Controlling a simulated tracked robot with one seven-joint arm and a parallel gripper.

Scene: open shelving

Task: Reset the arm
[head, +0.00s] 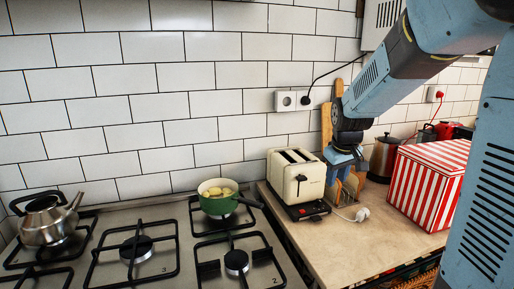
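My blue arm comes in from the upper right and reaches down over the counter. My gripper (345,177) hangs at its end, pointing down, just right of the cream toaster (296,175). It is small and overlaps wooden items behind it, so I cannot tell whether its fingers are open or shut. I see nothing clearly held in it.
A red-and-white striped box (430,184) and a metal kettle (384,157) stand right of my gripper. A green pot (218,205) with yellowish food and a steel kettle (48,220) sit on the gas stove (185,262).

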